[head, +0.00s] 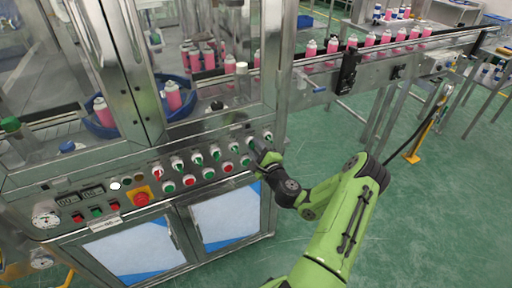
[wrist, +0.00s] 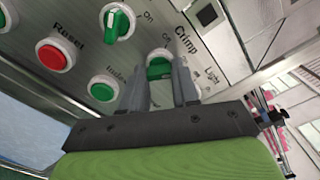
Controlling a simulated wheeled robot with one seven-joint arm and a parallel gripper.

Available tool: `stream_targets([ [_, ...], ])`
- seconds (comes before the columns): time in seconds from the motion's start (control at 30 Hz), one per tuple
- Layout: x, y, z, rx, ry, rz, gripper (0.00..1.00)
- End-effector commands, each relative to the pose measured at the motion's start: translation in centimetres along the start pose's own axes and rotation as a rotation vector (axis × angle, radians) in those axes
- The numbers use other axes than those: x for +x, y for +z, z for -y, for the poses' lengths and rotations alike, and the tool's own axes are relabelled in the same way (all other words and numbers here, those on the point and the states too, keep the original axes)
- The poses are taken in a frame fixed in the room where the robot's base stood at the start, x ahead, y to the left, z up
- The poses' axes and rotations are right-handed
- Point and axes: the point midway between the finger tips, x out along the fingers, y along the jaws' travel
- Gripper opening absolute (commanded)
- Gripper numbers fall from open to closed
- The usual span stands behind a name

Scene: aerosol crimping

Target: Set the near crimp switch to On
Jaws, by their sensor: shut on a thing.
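The crimp switch (wrist: 159,68) is a green knob on a pale round base, beside the printed word "Crimp" in the wrist view. My gripper (wrist: 161,80) has its two grey fingers on either side of this knob and is shut on it. The fingers hide part of the knob, so its exact setting is hard to read. An "On" mark shows above it. In the head view, my gripper (head: 258,152) is at the right end of the switch row and covers part of it.
Another green switch (wrist: 118,23) is close by at upper left. A red Reset button (wrist: 56,55) and a green Index button (wrist: 103,88) are also near the fingers. A red emergency stop (head: 141,199) is further left on the panel. A conveyor (head: 375,50) runs off right.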

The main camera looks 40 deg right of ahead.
Motion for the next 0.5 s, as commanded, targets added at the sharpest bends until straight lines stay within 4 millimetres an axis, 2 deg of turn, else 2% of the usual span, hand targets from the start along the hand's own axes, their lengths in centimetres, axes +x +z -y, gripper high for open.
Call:
stream_targets([
  [0.37, -0.06, -0.07, -0.22, 0.009, 0.005, -0.002, 0.0],
  [0.4, -0.06, -0.07, -0.22, 0.009, 0.005, -0.002, 0.31],
  [0.5, -0.05, -0.06, -0.19, 0.009, 0.004, -0.001, 0.47],
])
